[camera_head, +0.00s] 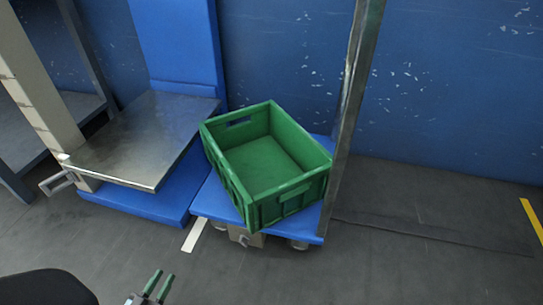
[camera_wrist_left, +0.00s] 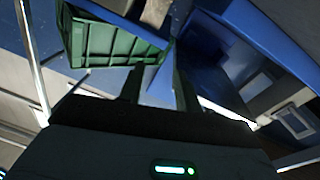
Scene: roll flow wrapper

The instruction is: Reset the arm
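My left gripper (camera_head: 152,286) shows at the bottom of the head view, its two green-tipped fingers apart with nothing between them. It is low in the frame, in front of the blue cart and apart from everything. In the left wrist view its two dark fingers (camera_wrist_left: 158,88) also stand apart and empty. My right gripper is not in either view.
An empty green crate (camera_head: 262,165) sits on a blue wheeled cart (camera_head: 213,200). It also shows in the left wrist view (camera_wrist_left: 105,45). A metal platform (camera_head: 140,140) stands to its left, and a slanted metal post (camera_head: 352,95) to its right. Grey floor lies right.

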